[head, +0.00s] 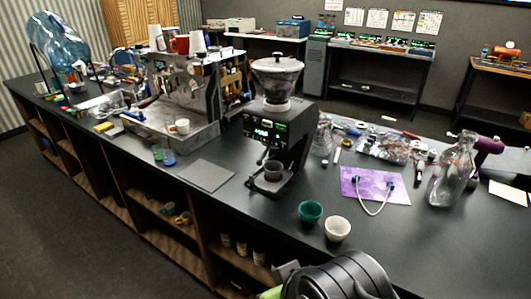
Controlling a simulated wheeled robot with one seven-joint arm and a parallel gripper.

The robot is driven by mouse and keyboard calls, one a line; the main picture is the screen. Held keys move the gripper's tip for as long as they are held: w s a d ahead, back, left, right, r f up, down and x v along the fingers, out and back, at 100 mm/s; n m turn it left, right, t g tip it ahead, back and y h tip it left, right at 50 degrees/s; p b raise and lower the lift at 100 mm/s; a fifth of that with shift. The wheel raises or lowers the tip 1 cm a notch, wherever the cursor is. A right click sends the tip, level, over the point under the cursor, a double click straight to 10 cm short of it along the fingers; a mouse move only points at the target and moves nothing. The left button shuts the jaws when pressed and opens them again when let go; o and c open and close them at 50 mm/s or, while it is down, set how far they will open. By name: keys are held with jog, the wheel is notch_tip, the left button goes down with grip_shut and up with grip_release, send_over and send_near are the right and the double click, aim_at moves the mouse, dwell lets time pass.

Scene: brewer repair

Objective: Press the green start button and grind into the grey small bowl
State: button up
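A black coffee grinder (288,148) with a clear hopper (277,77) stands on the dark counter. Its front has a lit green display (262,132) and small lit marks beside it; which one is the green start button is too small to tell. A small dark grey bowl (273,171) sits under the spout, on the grinder's base. A black rounded part, probably of my arm, shows at the bottom edge; my gripper's fingers are not in view.
A green bowl (310,211) and a white bowl (337,229) stand in front of the grinder. A grey mat (205,175) lies left of it. An espresso machine (180,95) stands further left.

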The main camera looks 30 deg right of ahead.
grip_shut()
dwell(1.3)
